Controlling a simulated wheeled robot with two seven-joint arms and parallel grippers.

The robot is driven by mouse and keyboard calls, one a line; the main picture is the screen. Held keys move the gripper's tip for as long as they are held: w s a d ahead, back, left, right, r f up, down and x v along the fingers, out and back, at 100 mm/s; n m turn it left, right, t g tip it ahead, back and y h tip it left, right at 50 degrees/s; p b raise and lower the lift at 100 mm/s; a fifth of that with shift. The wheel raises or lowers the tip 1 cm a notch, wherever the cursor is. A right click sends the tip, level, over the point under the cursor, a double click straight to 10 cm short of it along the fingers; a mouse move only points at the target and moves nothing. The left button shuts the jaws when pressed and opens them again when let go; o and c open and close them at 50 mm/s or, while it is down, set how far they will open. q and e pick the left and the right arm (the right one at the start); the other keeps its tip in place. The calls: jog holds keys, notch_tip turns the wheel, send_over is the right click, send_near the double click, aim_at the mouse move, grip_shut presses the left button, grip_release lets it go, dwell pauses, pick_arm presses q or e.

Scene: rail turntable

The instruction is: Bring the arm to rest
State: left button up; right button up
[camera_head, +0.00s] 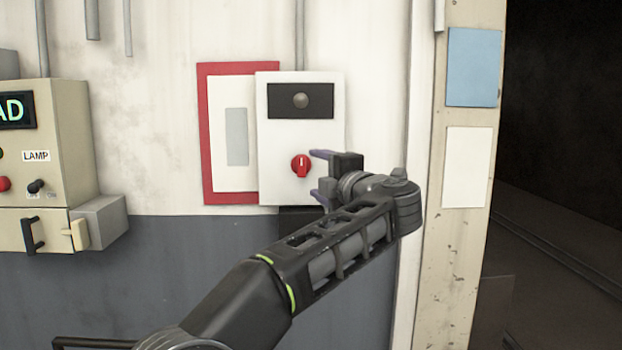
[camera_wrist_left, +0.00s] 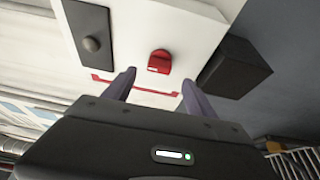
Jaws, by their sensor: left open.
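My left gripper (camera_head: 319,174) is open in front of a white wall box (camera_head: 273,146). A red rotary knob (camera_head: 301,166) sits on the box, just left of the gripper's fingers in the head view. In the left wrist view the two fingers (camera_wrist_left: 156,88) are spread apart with nothing between them, and the red knob (camera_wrist_left: 160,61) lies ahead of the gap, apparently clear of the fingers. The arm reaches in from the bottom of the head view, bent at the wrist. My right gripper is not in view.
A red-framed white panel (camera_head: 203,130) is behind the box. A beige control box (camera_head: 75,150) with knobs and a handle stands at left. A door post (camera_head: 458,230) with blue and white sheets stands at right, beside a dark opening. A dark block (camera_wrist_left: 235,68) adjoins the white box.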

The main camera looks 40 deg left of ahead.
pick_arm(q)
jog(key=shift+s+d, duration=0.3)
jog(key=shift+d, duration=0.2)
